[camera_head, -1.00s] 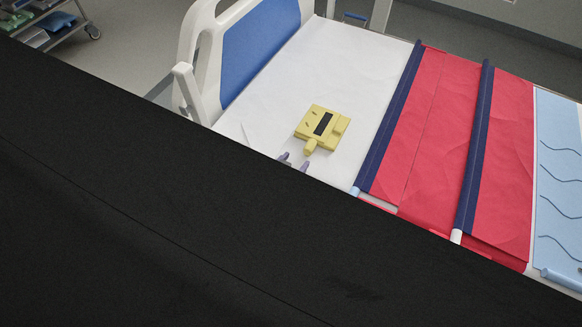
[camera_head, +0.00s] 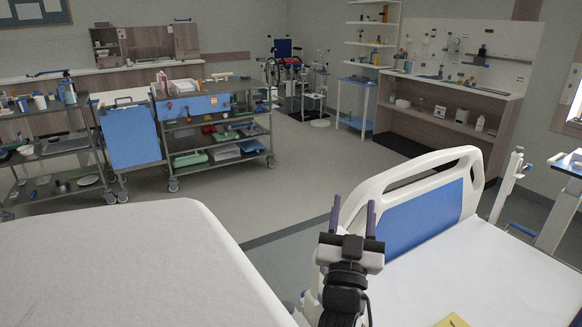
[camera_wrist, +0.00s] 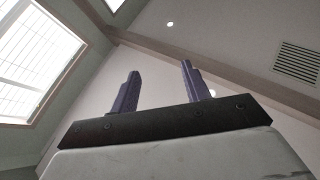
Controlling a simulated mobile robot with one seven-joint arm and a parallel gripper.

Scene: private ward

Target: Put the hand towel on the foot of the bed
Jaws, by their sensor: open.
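I cannot pick out the hand towel with certainty. My gripper (camera_head: 353,216) stands upright in front of the bed's left side, open and empty, its two purple-grey fingers apart. In the wrist view my gripper (camera_wrist: 157,88) points at the ceiling with nothing between its fingers. A yellow object (camera_head: 453,321) shows only its corner on the bed.
A rounded white surface (camera_head: 110,265) fills the lower left. A trolley (camera_head: 165,140) holding green and white items and another loaded cart (camera_head: 55,150) stand at the left. A shelved bench (camera_head: 450,110) is at the back right. Grey floor (camera_head: 290,170) is clear between.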

